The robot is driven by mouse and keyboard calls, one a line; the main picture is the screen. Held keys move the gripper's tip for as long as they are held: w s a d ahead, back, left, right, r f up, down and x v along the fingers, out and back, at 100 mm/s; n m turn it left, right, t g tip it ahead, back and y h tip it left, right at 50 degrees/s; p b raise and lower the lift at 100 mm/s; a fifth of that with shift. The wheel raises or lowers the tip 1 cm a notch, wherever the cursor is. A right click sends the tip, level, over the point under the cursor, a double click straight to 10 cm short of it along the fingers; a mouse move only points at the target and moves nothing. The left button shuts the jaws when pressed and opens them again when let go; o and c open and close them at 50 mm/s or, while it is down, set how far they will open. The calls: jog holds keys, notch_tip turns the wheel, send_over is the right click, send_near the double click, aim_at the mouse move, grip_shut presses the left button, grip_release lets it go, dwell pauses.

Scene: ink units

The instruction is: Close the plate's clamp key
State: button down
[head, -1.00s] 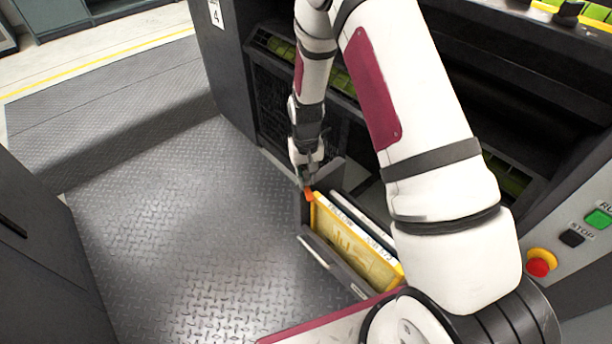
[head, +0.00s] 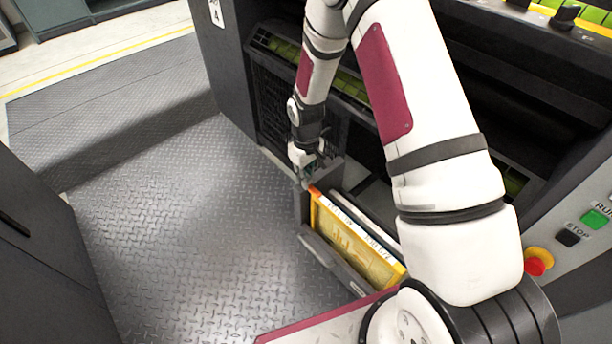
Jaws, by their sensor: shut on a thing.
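The plate (head: 352,240) is a yellow panel with a pale lettered strip along its top edge. It stands on edge in a dark grey open holder (head: 337,262) beside the press. A small orange piece, which looks like the clamp key (head: 314,191), is at the plate's upper left corner. My gripper (head: 307,184) points down at this corner from above and is shut on the key. The fingertips are small and partly merge with the dark holder, so their exact grip on the key is hard to see.
A second pale-edged panel (head: 372,222) stands behind the plate. The dark press body (head: 228,80) rises close behind my arm. A control panel with a red button (head: 538,262) is at right. The diamond-plate floor (head: 180,230) at left is clear.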

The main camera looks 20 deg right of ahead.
dwell(0.3)
jog(key=c, duration=1.6)
grip_release()
jog(key=shift+o, duration=0.2)
notch_tip(320, 180, up, 12)
